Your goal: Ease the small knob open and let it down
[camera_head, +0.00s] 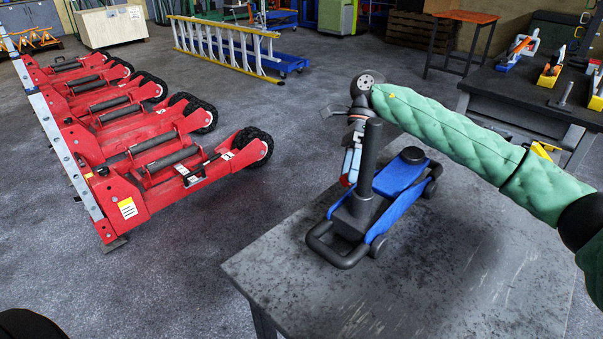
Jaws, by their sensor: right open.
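A blue trolley jack (396,191) stands on a dark grey worktable (300,250). It has an upright black handle post (367,160), a round black saddle (412,155), small black wheels and a black loop (338,258) at its near end. My right arm comes in from the right in a green padded sleeve. My right gripper (350,175) is open and points down just left of the handle post, which partly hides it. I cannot make out the small knob, nor tell whether the fingers touch the jack. My left gripper is out of view.
Red wheeled machinery (150,145) stands on the floor at the left. A yellow ladder (220,50) and a blue trolley (285,62) are behind. A dark bench (520,95) with tools is at the back right. The worktable's near part is clear.

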